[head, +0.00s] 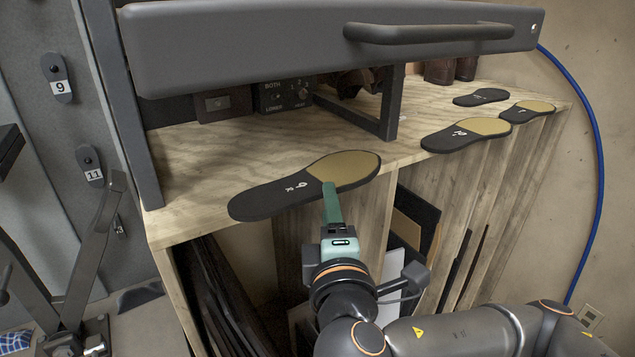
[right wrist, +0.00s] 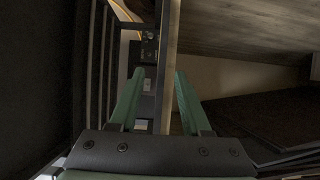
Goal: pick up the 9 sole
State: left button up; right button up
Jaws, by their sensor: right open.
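The 9 sole (head: 262,200) is a flat black shoe sole with a tan heel or toe patch at its right end and a white 9 on it. It lies on the wooden bench top, its near edge reaching the front edge. My right gripper (head: 329,186), with green fingers, is at that edge, its tips over or against the sole's near side. The wrist view shows the right gripper (right wrist: 159,73) open, with a pale board edge running between or just beyond the fingers. I cannot make out the sole there. My left gripper is out of view.
A 10 sole (head: 445,139) and two more soles (head: 482,97) (head: 526,111) lie on the bench (head: 205,180) at right. A grey machine (head: 320,70) with a handle stands above the bench. Open shelves are below. Soles tagged 9 (head: 57,72) and 11 (head: 88,158) hang at left.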

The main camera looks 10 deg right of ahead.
aim_at(314, 181)
jog(key=w, duration=0.3)
jog(key=shift+d+f, duration=0.15)
jog(key=shift+c, duration=0.3)
grip_shut()
dwell(0.9)
